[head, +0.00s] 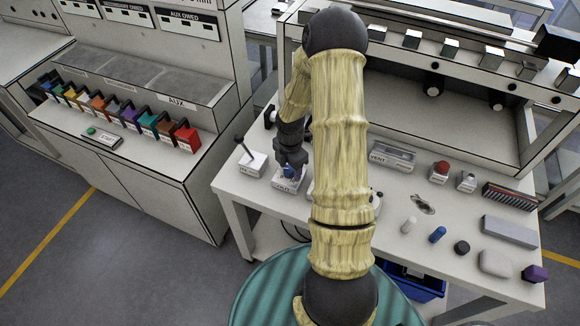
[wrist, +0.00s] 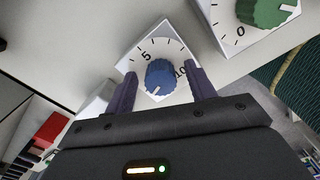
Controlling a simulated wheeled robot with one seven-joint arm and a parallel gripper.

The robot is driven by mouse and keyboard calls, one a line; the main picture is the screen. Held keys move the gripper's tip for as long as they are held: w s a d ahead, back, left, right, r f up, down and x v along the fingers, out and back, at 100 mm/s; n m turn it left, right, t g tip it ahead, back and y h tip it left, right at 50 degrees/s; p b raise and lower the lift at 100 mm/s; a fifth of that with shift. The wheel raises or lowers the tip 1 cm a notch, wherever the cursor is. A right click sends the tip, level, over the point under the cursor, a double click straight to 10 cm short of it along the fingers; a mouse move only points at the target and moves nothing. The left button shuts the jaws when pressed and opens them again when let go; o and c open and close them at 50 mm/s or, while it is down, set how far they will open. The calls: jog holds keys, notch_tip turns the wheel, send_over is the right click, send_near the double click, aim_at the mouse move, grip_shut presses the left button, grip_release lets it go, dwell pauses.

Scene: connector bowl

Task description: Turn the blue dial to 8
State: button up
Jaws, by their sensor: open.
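The blue dial (wrist: 160,75) sits on a white plate (wrist: 132,62) with tick marks and the numbers 5 and 10 showing. A pale mark shows on the dial's lower edge in the wrist view, away from the 5 and the 10; no number is readable beside it. My gripper (wrist: 163,88) is open, with one dark finger on each side of the dial. I cannot tell whether either finger touches it. In the head view my gripper (head: 290,160) points down over the blue dial (head: 289,171) near the bench's left front edge.
A green dial (wrist: 265,10) on its own plate is close by at upper right in the wrist view. A lever box (head: 252,163) stands just left of the blue dial in the head view. A red button (head: 440,170) and several loose parts lie farther right on the bench.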

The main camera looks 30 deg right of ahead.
jog(key=c, duration=1)
jog(key=shift+o, duration=0.2)
